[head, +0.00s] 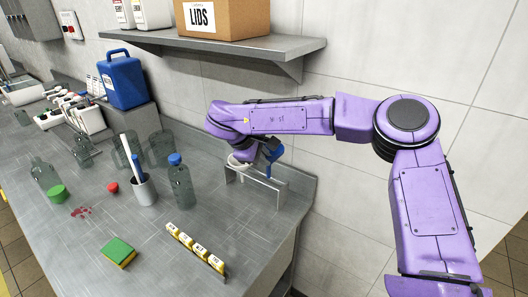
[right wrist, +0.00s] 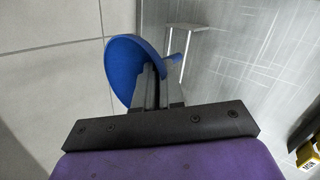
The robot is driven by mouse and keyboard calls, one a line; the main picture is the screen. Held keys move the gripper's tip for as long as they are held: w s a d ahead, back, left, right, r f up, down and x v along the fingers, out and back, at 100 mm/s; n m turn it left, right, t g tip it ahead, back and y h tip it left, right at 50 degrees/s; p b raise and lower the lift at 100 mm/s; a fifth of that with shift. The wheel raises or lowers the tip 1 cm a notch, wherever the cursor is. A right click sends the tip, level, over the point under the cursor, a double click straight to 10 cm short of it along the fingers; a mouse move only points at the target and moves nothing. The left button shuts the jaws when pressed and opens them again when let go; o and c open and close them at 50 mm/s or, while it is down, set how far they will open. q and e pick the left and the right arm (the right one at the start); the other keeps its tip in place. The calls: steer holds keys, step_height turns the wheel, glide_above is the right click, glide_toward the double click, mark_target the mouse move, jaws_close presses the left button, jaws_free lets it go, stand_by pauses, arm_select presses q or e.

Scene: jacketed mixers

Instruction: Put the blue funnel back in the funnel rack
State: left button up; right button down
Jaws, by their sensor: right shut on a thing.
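The blue funnel (head: 275,153) is in my right gripper (head: 265,149), at the back right of the counter, partly hidden by the gripper. In the right wrist view the funnel (right wrist: 128,68) is tilted, with its wide mouth to the left, and the jaws (right wrist: 155,88) are shut on it. The grey funnel rack (head: 257,178) stands on the counter just below the gripper. Part of the rack (right wrist: 186,27) shows beyond the funnel in the right wrist view. I cannot tell whether funnel and rack touch. My left gripper is not in view.
A grey cup (head: 144,190) and a blue-capped bottle (head: 180,184) stand left of the rack. A row of yellow labelled blocks (head: 195,250) lies in front. A shelf (head: 235,47) with a LIDS box (head: 222,17) hangs above. The counter's front right is clear.

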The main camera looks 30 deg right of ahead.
steer(key=shift+w+d+r+n, duration=0.1)
steer(key=shift+d+r+n, duration=0.3)
steer(key=shift+d, duration=0.45)
steer(key=w+f, duration=0.3)
steer(key=shift+b, duration=0.3)
steer(key=shift+s+d+f+b, duration=0.1)
steer(key=shift+s+f+b, duration=0.3)
steer(key=shift+f, duration=0.65)
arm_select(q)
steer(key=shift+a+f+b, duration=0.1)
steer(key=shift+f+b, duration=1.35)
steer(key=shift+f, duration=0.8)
arm_select(e)
step_height(320, 180, down, 6)
steer(key=shift+f, duration=0.1)
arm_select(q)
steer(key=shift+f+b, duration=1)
arm_select(e)
steer(key=shift+w+r, duration=0.25)
steer(key=shift+w, duration=0.05)
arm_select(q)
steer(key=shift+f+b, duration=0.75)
arm_select(e)
steer(key=shift+s+f, duration=0.15)
steer(key=shift+f, duration=0.25)
